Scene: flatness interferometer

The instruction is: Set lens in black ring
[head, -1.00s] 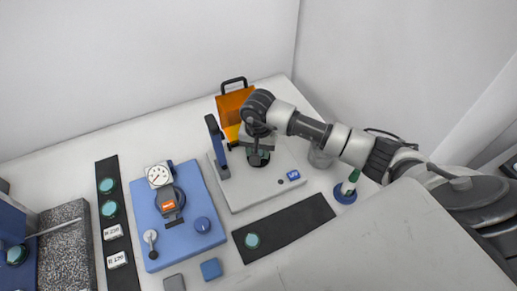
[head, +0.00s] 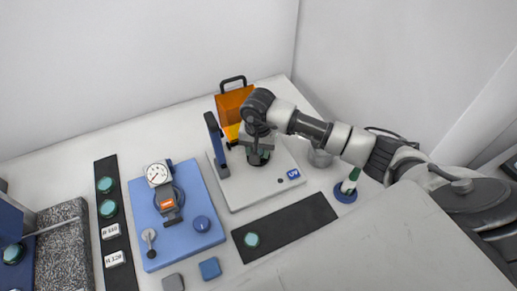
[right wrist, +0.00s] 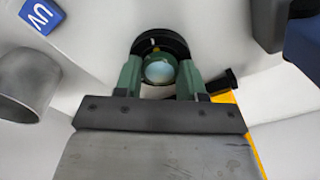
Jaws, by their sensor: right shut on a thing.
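My right gripper (right wrist: 160,82) is shut on a pale blue-green lens (right wrist: 159,71), with one green finger on each side of it. The black ring (right wrist: 152,40) shows in the right wrist view just beyond the fingers, on the white base. The lens overlaps the ring's near part in that view; I cannot tell whether it touches it. In the head view the right gripper (head: 258,157) is over the white instrument base (head: 237,197), and it hides most of the ring. My left gripper is not in view.
A blue upright (head: 216,138) and an orange shield (head: 231,104) stand close to the gripper. A metal cup (head: 320,157) is to the right. Left are a blue gauge plate (head: 182,243) and a black strip with green lenses (head: 106,185). A black mat (head: 300,219) lies in front.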

